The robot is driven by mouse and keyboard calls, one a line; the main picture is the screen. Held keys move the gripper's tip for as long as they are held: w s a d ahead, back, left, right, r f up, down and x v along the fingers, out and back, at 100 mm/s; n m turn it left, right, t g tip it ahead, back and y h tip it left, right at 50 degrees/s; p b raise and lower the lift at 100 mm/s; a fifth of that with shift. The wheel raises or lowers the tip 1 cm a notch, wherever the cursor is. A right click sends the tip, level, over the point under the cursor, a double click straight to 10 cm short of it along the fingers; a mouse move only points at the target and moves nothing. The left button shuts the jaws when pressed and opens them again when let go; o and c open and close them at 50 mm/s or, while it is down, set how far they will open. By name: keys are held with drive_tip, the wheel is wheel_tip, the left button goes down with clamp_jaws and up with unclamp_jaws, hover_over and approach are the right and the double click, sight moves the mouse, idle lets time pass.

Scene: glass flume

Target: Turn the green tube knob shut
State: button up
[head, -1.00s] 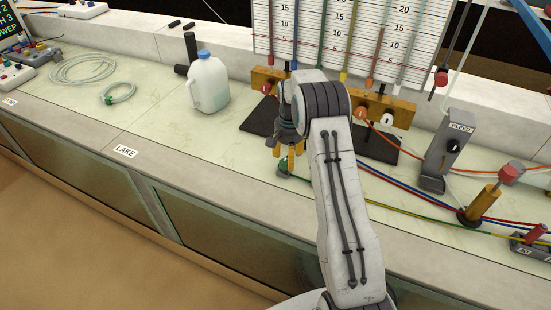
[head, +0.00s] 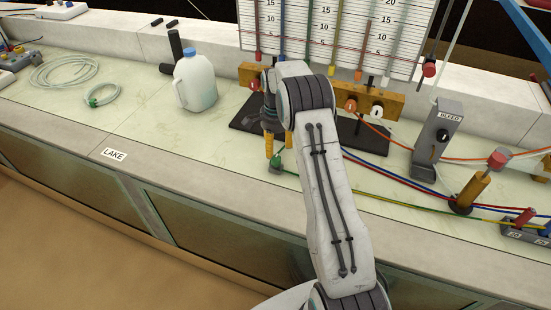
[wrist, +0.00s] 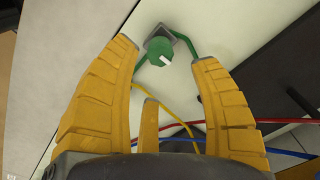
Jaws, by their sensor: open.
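The green tube knob (wrist: 159,52) shows in the wrist view, round with a white mark on its side, on a small grey base with green tube at both sides. In the head view the green knob (head: 276,163) is small, on the bench top just by my fingertips. My gripper (wrist: 166,55) is open, its yellow fingers spread to the left and right of the knob in the picture, with a third finger below. I see no contact with the knob. In the head view my gripper (head: 275,150) points down, partly hidden by my own arm.
A manometer board (head: 345,35) with wooden valve blocks stands behind. A white jug (head: 195,82) and coiled tubing (head: 63,71) lie left. Red, blue and yellow tubes cross the bench. The bench front edge is near.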

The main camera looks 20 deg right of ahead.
sight(276, 158)
drive_tip(key=shift+f+p, duration=0.45)
drive_tip(key=shift+f, duration=2.8)
clamp_jaws()
